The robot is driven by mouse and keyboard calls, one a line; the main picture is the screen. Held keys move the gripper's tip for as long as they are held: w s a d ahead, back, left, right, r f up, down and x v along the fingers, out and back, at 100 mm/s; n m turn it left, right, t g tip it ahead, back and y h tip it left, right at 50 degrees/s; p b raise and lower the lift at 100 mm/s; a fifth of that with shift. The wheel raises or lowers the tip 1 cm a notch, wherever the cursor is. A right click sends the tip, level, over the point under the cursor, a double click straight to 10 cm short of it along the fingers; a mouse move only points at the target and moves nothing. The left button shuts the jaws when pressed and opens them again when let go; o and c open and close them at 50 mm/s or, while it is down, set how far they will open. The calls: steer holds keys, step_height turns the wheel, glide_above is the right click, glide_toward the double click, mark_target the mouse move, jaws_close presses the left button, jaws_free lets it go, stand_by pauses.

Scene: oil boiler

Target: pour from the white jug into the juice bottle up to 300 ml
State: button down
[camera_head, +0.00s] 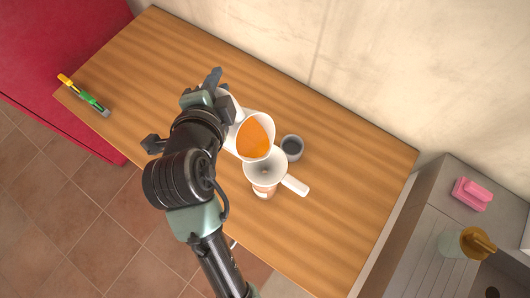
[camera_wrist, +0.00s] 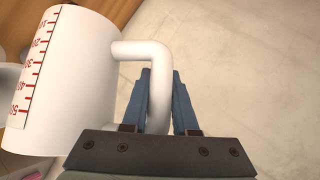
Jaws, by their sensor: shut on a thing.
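The white jug (camera_head: 255,138) holds orange liquid and is tilted, its mouth close to the funnel. In the wrist view the jug (camera_wrist: 75,85) shows a red-marked scale on its side. My gripper (camera_wrist: 161,85) is shut on the jug's handle; in the head view my arm partly hides the grip. A white funnel with a long handle (camera_head: 293,185) sits on top of the juice bottle (camera_head: 264,190). The bottle is mostly hidden under the funnel. No stream between jug and funnel can be made out, and the bottle's fill level cannot be read.
A small grey cup (camera_head: 292,147) stands right beside the jug and funnel. A yellow-green tool (camera_head: 84,96) lies at the table's far left. The wooden table (camera_head: 345,180) is clear to the right. A counter with a pink sponge (camera_head: 471,194) and a glass container (camera_head: 466,243) stands beyond.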

steer(key=shift+s+d+b, duration=0.1)
steer(key=shift+b, duration=0.25)
steer(key=shift+s+d+r+t+b, duration=0.1)
steer(key=shift+r+t+b, duration=0.1)
steer(key=shift+t+b, duration=0.15)
steer(key=shift+s+d+f+m+b, duration=0.2)
steer(key=shift+f+m+b, duration=0.1)
steer(key=shift+b, duration=0.45)
stand_by(3.0)
steer(key=shift+s+d+r+t+y+b, duration=0.1)
steer(key=shift+s+d+t+y+b, duration=0.25)
steer(key=shift+b, duration=0.55)
stand_by(2.1)
steer(key=shift+w+r+m, duration=0.1)
steer(key=shift+m, duration=0.2)
